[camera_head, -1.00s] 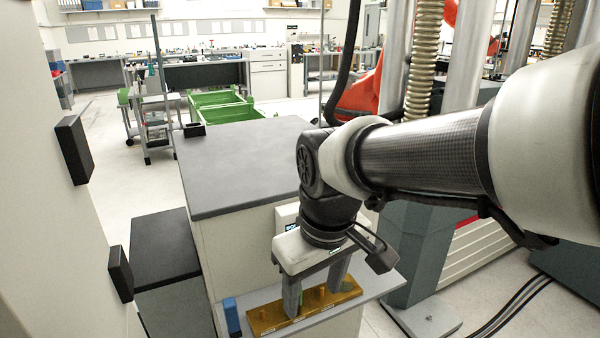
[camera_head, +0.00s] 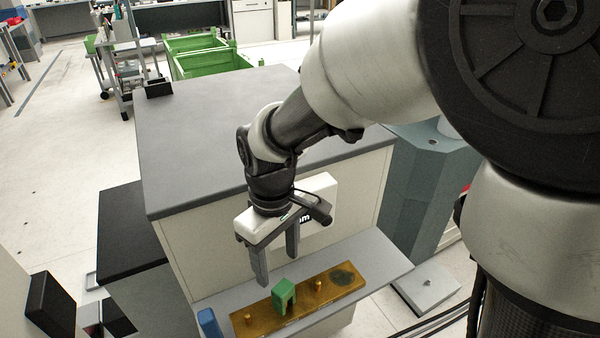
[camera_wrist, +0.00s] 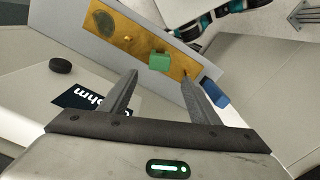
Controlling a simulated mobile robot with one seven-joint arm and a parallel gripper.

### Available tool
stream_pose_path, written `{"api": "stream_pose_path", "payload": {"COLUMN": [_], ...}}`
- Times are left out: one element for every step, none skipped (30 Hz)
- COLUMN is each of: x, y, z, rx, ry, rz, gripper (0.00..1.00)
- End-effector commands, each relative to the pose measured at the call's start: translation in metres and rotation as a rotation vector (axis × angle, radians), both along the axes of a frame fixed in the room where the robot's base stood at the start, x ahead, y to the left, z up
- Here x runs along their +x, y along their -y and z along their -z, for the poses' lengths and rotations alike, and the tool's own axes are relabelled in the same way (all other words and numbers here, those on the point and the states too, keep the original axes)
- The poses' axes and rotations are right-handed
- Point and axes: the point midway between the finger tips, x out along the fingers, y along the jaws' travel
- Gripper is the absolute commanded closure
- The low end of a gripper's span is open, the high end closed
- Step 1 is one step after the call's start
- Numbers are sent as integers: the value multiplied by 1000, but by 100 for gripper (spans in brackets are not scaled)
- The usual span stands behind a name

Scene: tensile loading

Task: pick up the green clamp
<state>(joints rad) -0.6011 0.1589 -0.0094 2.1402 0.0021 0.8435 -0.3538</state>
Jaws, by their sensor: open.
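The green clamp (camera_head: 284,294) stands on a brass-coloured plate (camera_head: 340,272) on a narrow grey shelf. It also shows in the wrist view (camera_wrist: 160,62), beyond the fingertips and between their lines. My gripper (camera_head: 277,268) is open and empty, its two fingers pointing down. In the head view it is above and behind the clamp, apart from it. The gripper fingers also show in the wrist view (camera_wrist: 160,75).
Two small brass pegs stand on the plate, one on each side of the clamp, the right one here (camera_head: 319,286). A blue block (camera_head: 208,322) sits at the shelf's left end. A cabinet with a dark grey top (camera_head: 200,140) rises behind the shelf.

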Motion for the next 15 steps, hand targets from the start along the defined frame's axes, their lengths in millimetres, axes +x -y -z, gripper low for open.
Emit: {"api": "stream_pose_path", "payload": {"x": [-1,-1,-1,-1,-1,-1,0,0,-1,-1,0,0,0,0,-1], "y": [0,1,1,1,1,1,0,0,1,1,1,1,1,1,1], "z": [16,22,31,36,41,46,50,53,56,58,59,60,61,62,65], "rx": [-3,-2,-2,-2,-1,-1,0,0,0,0,0,1,1,1,0], "ry": [-3,-3,-4,-3,-2,-2,-1,-1,-1,-1,0,1,1,1,0], "rz": [0,0,0,1,1,1,1,1,1,2,2,2,2,2,2], "gripper": [44,44,44,44,44,44,44,44,44,44,44,44,44,44,44]}}
